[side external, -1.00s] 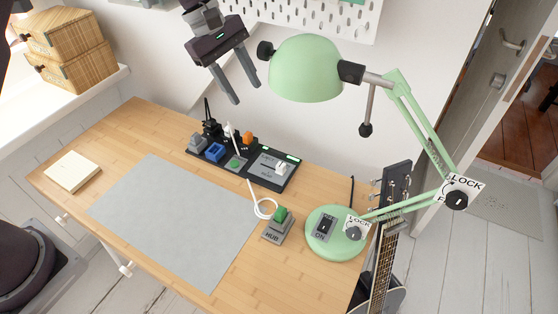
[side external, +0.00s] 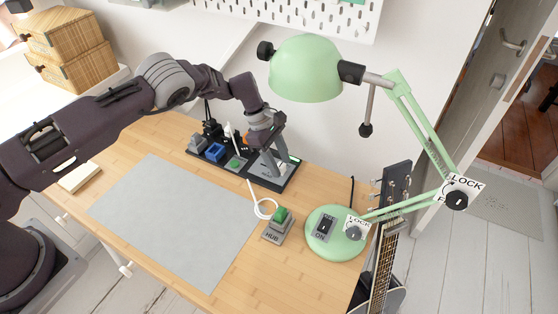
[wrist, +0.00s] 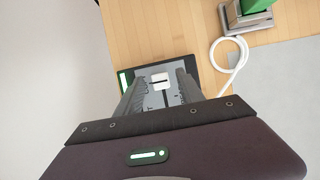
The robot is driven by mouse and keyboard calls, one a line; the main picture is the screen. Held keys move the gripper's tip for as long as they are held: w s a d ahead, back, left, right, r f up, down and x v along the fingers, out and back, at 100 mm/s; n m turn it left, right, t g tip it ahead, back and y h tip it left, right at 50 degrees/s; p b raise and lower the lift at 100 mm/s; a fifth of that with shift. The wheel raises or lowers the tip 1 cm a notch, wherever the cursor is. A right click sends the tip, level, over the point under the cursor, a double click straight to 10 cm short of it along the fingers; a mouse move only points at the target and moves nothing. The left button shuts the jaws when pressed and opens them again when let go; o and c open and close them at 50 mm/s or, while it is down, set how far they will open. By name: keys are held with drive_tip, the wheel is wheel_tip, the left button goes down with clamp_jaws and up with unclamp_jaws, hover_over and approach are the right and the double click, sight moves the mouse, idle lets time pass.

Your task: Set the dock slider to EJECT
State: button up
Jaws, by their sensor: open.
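The dock (side external: 230,167) is a dark strip at the back of the desk, with coloured modules and a grey slider panel at its right end. The white slider knob (wrist: 161,80) sits on the grey panel (wrist: 173,98) in the wrist view, between my open fingers. My gripper (wrist: 160,90) points down over the panel; it also shows in the side view (side external: 275,168), where it covers most of the slider. The EJECT lettering is not readable in either current view. I cannot tell whether the fingers touch the knob.
A green lamp (side external: 335,232) stands right of the dock, its shade (side external: 305,70) hanging near my wrist. A hub box (side external: 278,227) with a green plug and white cable (side external: 264,208) lies in front. A grey mat (side external: 175,220) covers the desk's middle. A guitar (side external: 385,260) leans at right.

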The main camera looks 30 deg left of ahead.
drive_tip(key=shift+c, duration=0.3)
clamp_jaws()
idle(1.0)
